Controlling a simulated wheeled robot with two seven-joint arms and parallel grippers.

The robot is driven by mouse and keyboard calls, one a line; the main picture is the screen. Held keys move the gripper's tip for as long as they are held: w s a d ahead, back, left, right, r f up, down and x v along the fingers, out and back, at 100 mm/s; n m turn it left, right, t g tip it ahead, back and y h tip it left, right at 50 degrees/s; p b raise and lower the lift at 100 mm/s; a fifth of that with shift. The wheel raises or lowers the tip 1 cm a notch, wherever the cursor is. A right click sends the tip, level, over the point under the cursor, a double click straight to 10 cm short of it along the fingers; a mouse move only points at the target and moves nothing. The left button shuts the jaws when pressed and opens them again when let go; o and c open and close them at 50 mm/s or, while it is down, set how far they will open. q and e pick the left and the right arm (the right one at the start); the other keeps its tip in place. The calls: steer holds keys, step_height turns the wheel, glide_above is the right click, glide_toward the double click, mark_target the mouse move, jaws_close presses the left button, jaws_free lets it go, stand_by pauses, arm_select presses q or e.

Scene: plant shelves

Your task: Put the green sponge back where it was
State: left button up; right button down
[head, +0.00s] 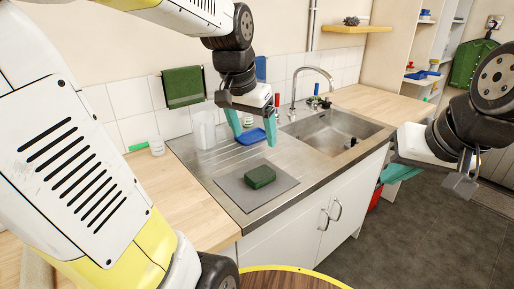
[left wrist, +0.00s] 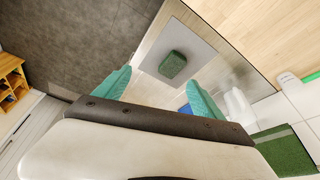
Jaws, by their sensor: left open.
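The green sponge (head: 259,177) lies on a grey mat (head: 228,186) on the steel drainboard, left of the sink. In the left wrist view the sponge (left wrist: 173,66) shows on the mat (left wrist: 199,38), beyond the fingertips. My left gripper (head: 256,137) hangs above the drainboard behind the sponge, with teal fingers apart and nothing between them. In the left wrist view my left gripper (left wrist: 158,92) is also open and clear of the sponge. My right gripper (head: 395,160) is at the right, off the counter, partly turned away; its opening is unclear.
A blue sponge-like item (head: 250,136) lies behind my left fingers. A clear container (head: 204,130) stands to its left. The sink (head: 330,135) with a tall tap (head: 312,72) is to the right. A green towel (head: 183,87) hangs on the wall. The wooden counter (head: 172,200) at left is mostly clear.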

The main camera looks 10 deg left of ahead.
arm_select(q)
steer(key=s+n+t+h, duration=0.1)
steer(key=s+n+t, duration=0.1)
steer(key=s, duration=0.8)
steer(key=shift+d+n+t, duration=0.3)
steer(key=shift+d+n, duration=0.1)
